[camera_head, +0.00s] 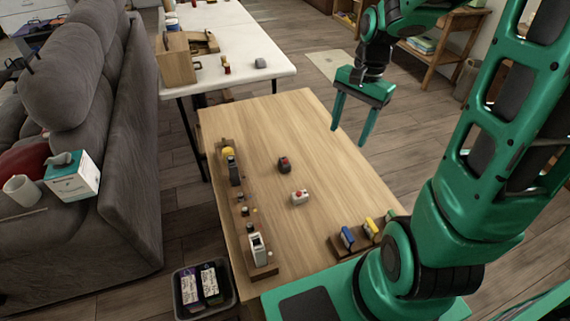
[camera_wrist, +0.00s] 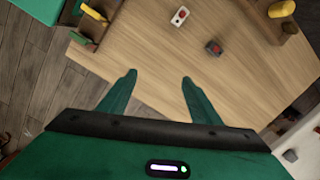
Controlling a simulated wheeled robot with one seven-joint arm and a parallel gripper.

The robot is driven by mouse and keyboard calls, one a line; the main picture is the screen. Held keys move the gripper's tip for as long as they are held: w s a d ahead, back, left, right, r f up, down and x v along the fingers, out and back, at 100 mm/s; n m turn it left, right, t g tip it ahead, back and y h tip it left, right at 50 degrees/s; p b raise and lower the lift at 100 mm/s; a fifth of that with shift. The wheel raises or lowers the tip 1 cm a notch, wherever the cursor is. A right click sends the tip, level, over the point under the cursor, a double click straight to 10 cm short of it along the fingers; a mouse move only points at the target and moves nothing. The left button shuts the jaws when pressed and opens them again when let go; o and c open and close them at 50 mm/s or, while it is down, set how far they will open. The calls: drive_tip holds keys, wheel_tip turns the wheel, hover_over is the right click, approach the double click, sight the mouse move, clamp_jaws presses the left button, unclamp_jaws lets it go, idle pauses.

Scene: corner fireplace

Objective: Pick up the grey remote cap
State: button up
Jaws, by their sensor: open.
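Two small blocks lie apart on the wooden table (camera_head: 270,128). One is dark grey with a red spot on top (camera_head: 284,165). The other is light grey to white with a red spot (camera_head: 300,197). I cannot tell for sure which one is the grey remote cap. In the wrist view the dark block (camera_wrist: 213,47) and the pale block (camera_wrist: 180,16) lie beyond my fingertips. My gripper (camera_head: 349,135) is open and empty, raised above the table's right side. Its two fingers (camera_wrist: 159,77) are spread in the wrist view with bare wood between them.
A wooden rack (camera_head: 262,271) with several items runs along the table's left edge. A holder with blue and yellow pieces (camera_head: 347,238) stands at the near right. A white table (camera_head: 220,22) with a grey lump (camera_head: 260,63) is behind. A black bin (camera_head: 177,291) stands lower left.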

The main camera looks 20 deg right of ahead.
drive_tip(key=w+a+f+m+y, duration=0.3)
drive_tip(key=w+a+f+m, duration=0.2)
drive_tip(key=w+a+f, duration=0.55)
hover_over(287, 161)
drive_tip(key=w+d, duration=0.1)
drive_tip(key=d, duration=0.1)
drive_tip(key=f, duration=0.2)
drive_tip(key=shift+w+a+f+m+y, duration=0.15)
drive_tip(key=shift+a+f+m+y, duration=0.05)
drive_tip(key=shift+f+m+y, duration=0.1)
drive_tip(key=shift+d+x, duration=0.2)
drive_tip(key=shift+x, duration=1.2)
drive_tip(key=shift+d+x, duration=0.25)
drive_tip(key=shift+x, duration=1.15)
drive_tip(key=shift+f, duration=0.15)
drive_tip(key=c, duration=1)
